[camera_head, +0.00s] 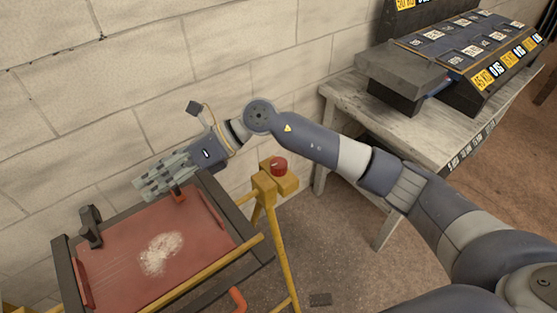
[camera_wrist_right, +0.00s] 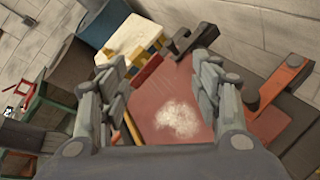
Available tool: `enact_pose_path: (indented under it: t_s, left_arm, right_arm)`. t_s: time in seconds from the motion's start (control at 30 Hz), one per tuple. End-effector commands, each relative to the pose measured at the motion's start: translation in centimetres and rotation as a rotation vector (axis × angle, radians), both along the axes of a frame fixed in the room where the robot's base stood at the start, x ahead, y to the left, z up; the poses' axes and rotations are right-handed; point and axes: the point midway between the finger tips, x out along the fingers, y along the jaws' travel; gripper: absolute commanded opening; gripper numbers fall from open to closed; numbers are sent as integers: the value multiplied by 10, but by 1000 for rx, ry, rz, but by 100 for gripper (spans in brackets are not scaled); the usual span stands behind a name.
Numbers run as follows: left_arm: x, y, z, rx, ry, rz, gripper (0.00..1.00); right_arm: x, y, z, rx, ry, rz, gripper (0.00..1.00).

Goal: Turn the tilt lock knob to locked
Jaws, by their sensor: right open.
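A red round knob (camera_head: 279,165) sits on a yellow block at the top of the yellow stand (camera_head: 265,190) in the head view. I cannot read which position it is in. My right gripper (camera_head: 150,182) is to the left of this knob, apart from it, above the far edge of the dark-framed red panel (camera_head: 120,262). In the right wrist view my right gripper (camera_wrist_right: 165,78) is open, with nothing between its fingers, and the red panel (camera_wrist_right: 150,112) shows beyond. A small orange-red part (camera_head: 179,196) shows just by the fingers. My left gripper is not in view.
A whitish patch (camera_head: 160,253) lies on the panel. An orange handle (camera_head: 238,299) is at the near side. A grey workbench (camera_head: 345,105) with dark labelled racks stands right. A block wall is close behind.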

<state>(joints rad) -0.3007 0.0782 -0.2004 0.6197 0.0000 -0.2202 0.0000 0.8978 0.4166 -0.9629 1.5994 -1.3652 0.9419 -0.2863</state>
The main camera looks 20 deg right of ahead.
Motion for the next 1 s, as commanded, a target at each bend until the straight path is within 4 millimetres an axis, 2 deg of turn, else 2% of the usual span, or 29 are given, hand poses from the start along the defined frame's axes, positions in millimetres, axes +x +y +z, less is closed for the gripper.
enact_pose_path:
  t_s: [0.1, 0.17, 0.2, 0.3, 0.4, 0.5, 0.6, 0.73, 1.0]
  left_arm:
    - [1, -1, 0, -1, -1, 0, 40]
    - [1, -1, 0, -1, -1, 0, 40]
    - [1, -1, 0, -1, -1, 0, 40]
    - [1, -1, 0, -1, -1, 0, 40]
    - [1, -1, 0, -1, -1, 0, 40]
    - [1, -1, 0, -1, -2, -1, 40]
    - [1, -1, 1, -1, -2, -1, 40]
    - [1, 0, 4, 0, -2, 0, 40]
    - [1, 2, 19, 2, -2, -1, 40]
  right_arm:
    - [26, -52, -35, -321, -103, 73, 59]
    - [39, -86, -47, -484, -135, 99, 59]
    - [49, -111, -52, -589, -148, 110, 59]
    - [69, -173, -53, -827, -158, 121, 59]
    - [81, -225, -44, -1007, -146, 117, 59]
    - [87, -258, -35, -1119, -127, 108, 59]
    - [89, -273, -31, -1171, -114, 105, 59]
    - [88, -277, -39, -1184, -108, 106, 59]
    - [87, -276, -88, -1180, -106, 106, 59]
